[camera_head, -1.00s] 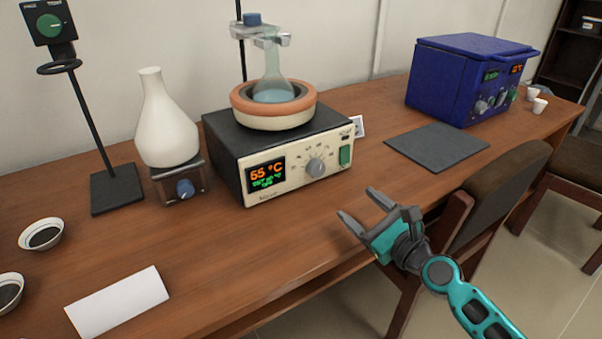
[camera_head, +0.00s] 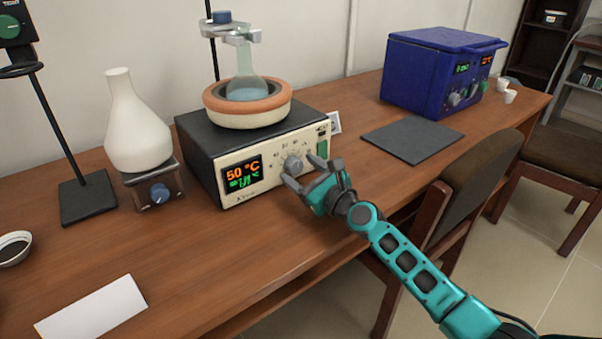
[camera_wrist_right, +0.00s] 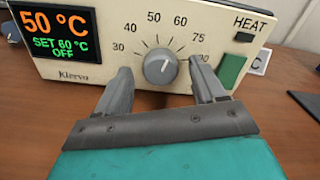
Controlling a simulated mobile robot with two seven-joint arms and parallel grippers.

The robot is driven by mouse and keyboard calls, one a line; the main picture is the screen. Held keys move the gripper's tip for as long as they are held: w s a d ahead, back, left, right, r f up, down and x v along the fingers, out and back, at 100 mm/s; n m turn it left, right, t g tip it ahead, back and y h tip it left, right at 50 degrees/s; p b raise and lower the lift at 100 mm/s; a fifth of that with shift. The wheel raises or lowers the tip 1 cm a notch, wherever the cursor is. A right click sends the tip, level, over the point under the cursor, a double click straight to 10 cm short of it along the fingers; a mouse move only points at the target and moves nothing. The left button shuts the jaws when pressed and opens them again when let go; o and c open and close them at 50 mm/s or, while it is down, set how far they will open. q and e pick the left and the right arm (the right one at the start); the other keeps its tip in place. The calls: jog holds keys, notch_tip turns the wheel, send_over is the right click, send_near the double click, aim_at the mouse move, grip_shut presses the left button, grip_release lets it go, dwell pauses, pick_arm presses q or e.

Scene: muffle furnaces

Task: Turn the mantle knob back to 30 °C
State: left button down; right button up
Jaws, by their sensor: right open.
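The mantle knob (camera_head: 292,163) is a grey dial on the cream front of the heating mantle (camera_head: 190,133). In the right wrist view the knob (camera_wrist_right: 160,67) sits among scale marks from 30 upward. The display (camera_wrist_right: 58,32) reads 50 °C, "SET 60 °C" and "OFF". My right gripper (camera_head: 312,174) is open in front of the knob. In the wrist view its fingertips (camera_wrist_right: 164,76) lie left and right of the knob, with visible gaps; I cannot tell whether they reach its depth. My left gripper is not in view.
A flask with blue liquid (camera_head: 246,88) is clamped in the mantle's ring bowl (camera_head: 240,117). A green HEAT switch (camera_wrist_right: 233,69) sits right of the knob. A white flask (camera_head: 135,130) stands left, and a dark mat (camera_head: 411,139) and blue bath (camera_head: 425,85) stand right. A chair (camera_head: 465,200) is beside my right arm.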

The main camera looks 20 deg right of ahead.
jog(key=shift+w+a, duration=0.1)
jog(key=shift+w, duration=0.25)
jog(key=c, duration=1.1)
jog(key=shift+o, duration=0.2)
